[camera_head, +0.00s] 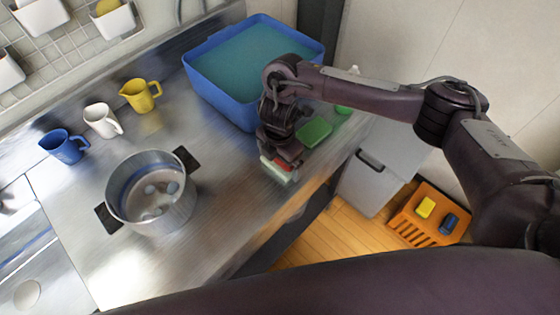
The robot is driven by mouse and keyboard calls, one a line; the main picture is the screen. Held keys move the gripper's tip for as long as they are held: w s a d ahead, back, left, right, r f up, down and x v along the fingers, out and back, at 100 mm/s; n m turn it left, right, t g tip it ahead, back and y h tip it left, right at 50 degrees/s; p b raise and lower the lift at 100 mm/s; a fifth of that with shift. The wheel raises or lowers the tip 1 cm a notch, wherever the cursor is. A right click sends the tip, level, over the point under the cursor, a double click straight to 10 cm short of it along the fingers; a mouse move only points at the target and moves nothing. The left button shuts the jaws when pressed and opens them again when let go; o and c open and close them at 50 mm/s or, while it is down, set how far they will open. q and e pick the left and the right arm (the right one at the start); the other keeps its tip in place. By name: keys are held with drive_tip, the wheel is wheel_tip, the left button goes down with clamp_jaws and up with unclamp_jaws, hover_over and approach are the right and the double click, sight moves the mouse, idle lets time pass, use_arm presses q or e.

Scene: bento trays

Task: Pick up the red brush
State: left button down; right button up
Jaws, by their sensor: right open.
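The red brush (279,163) lies on the metal counter near its front edge, with a pale part showing below the red. My right gripper (282,152) points down right over the brush and hides much of it. Its jaws are open, and I cannot tell whether they touch the brush or stand around it. My left gripper is not in view.
A green block (314,132) lies close to the right of the gripper. A blue tub (215,98) of water stands behind it. A steel pot (125,205), a yellow cup (139,95), a white cup (101,120) and a blue cup (62,145) stand left. An orange crate (407,217) is below, right.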

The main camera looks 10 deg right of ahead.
drive_tip(key=shift+s, duration=0.15)
drive_tip(key=c, duration=0.8)
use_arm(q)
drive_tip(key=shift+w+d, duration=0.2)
use_arm(e)
drive_tip(key=shift+r, duration=0.1)
drive_tip(key=shift+r, duration=0.25)
drive_tip(key=r+p, duration=0.2)
drive_tip(key=r, duration=0.6)
drive_tip(key=shift+w+r, duration=0.15)
drive_tip(key=shift+w, duration=0.05)
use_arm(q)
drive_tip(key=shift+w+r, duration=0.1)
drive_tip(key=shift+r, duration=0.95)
use_arm(e)
drive_tip(key=shift+s+r, duration=0.15)
drive_tip(key=shift+r, duration=5.3)
